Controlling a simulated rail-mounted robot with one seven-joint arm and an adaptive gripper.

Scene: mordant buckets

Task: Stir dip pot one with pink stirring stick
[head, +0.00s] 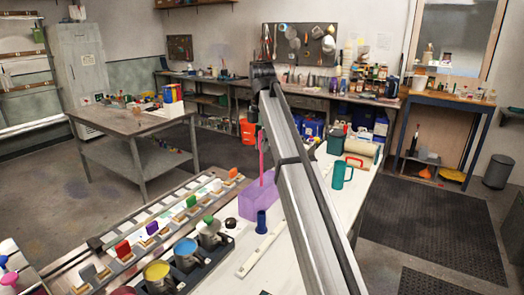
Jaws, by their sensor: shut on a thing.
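The pink stirring stick (261,156) stands nearly upright in the middle of the head view. Its lower end meets a purple box-like holder (258,203) on the white bench; whether the tip is inside it is hard to tell. My gripper (263,126) is small and dark at the top of the stick, shut on it, partly hidden by my arm link. Dip pots stand in a dark rack at lower left: grey with green (209,238), blue (186,252), yellow (158,272) and magenta (123,291). No readable number shows which is pot one.
A dark blue cup (261,221) and a white bar (260,250) lie near the holder. A teal mug (342,175) stands to the right. A row of coloured tabs (152,228) runs behind the pots. My arm link crosses the bench and hides part of it.

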